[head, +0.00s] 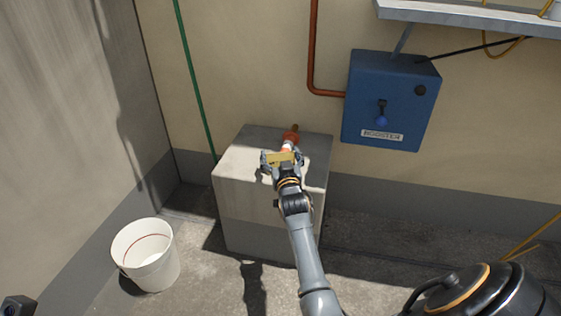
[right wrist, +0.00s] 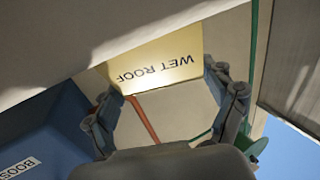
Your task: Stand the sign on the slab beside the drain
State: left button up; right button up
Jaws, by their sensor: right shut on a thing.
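My right gripper (head: 282,162) is shut on the yellow sign (head: 280,157), above the pale block by the wall. In the right wrist view the sign (right wrist: 160,62) reads "WET ROOF" upside down, and its edge lies between the two fingers (right wrist: 166,88). A concrete block (head: 243,161) stands below and around the gripper in the head view; I cannot tell whether the sign touches it. An orange and white thing (head: 290,140) shows just behind the gripper, partly covered. I cannot make out a drain. My left gripper is not clearly in view.
A white bucket (head: 147,272) stands on the floor at the left. A blue booster box (head: 390,98) is on the wall at the right, with an orange-brown pipe (head: 313,45) beside it. A green pipe (head: 190,70) runs down behind the block.

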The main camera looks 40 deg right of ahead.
jog(key=shift+f, duration=0.2)
jog(key=shift+f, duration=0.1)
jog(key=o, duration=1)
